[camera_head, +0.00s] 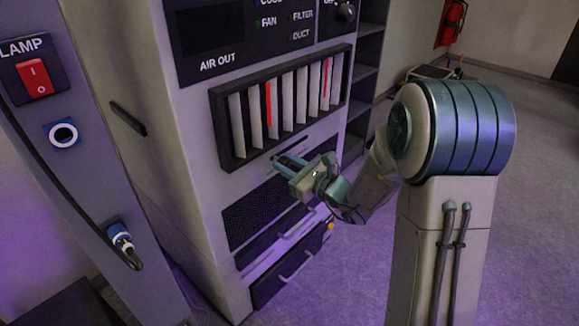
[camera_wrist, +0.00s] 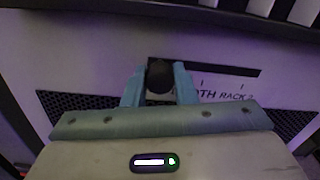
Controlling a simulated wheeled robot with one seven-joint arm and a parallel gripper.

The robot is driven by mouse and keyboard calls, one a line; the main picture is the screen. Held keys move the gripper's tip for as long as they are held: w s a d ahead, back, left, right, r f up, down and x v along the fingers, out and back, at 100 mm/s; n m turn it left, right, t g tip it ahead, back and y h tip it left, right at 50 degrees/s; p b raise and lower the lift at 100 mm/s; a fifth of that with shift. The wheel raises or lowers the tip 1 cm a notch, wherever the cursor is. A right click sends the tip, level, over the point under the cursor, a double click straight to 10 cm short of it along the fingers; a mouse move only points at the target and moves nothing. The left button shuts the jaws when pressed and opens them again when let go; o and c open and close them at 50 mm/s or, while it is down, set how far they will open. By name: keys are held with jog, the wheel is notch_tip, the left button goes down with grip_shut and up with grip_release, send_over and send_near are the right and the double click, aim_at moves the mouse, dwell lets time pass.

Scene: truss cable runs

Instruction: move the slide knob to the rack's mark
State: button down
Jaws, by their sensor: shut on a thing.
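The slide knob (camera_wrist: 160,76) is a dark round knob at the left part of a black horizontal slot (camera_wrist: 225,70) in the wrist view. My gripper (camera_wrist: 160,88) is shut on it, with one blue finger on each side. The slot runs on to the right of the knob. Below it are thin tick marks and lettering that reads partly "OTH" and then "RACK" (camera_wrist: 231,96); a tick stands above the RACK lettering. Lettering further left is hidden by my gripper. In the head view my gripper (camera_head: 284,163) is at the cabinet front, below the vent; the knob is hidden there.
The grey cabinet (camera_head: 190,130) has a slatted vent (camera_head: 285,105) above my gripper and a dark mesh grille (camera_head: 270,212) below it. Lower down is a drawer with a handle (camera_head: 296,264). A post with a red lamp switch (camera_head: 35,79) stands at left. Open floor lies at right.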

jog(key=shift+s+a+f, duration=0.1)
jog(key=c, duration=1.2)
grip_release()
jog(key=shift+s+a, duration=0.1)
jog(key=shift+o, duration=0.2)
jog(key=shift+s+d, duration=0.15)
jog(key=shift+d, duration=0.15)
jog(key=p+v, duration=0.1)
jog(key=v, duration=1.2)
jog(key=shift+p, duration=0.35)
jog(key=shift+s+d, duration=0.1)
